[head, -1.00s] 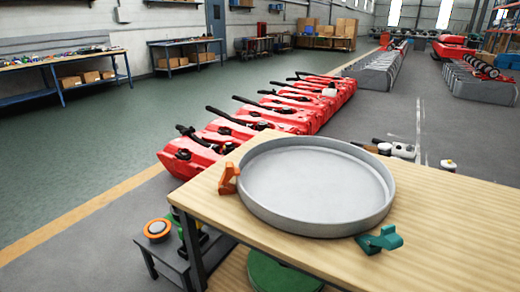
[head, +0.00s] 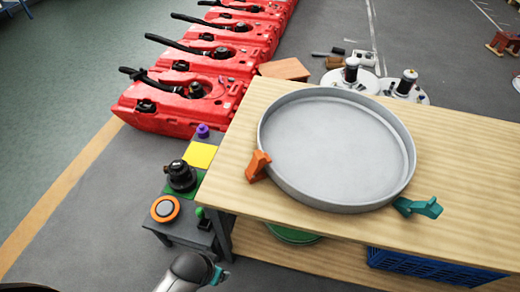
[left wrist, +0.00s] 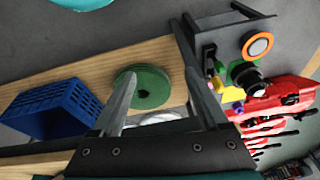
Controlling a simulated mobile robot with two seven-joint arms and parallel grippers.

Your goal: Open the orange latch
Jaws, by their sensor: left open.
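The orange latch (head: 258,165) sits at the left rim of a round grey tray (head: 340,150) on the wooden table. A teal latch (head: 418,207) sits at the tray's lower right rim. I cannot make out the orange latch in the left wrist view. My left arm shows at the bottom of the head view, below and left of the orange latch and apart from it. In the left wrist view my left gripper (left wrist: 155,60) is open, with nothing between its fingers. My right gripper is not in view.
A low side stand left of the table holds an orange-ringed button (head: 165,208), a black knob (head: 180,177) and a purple knob (head: 202,131). A blue crate (head: 430,268) and a green disc (left wrist: 150,87) are on the lower shelf. Red tanks (head: 200,90) line the floor behind.

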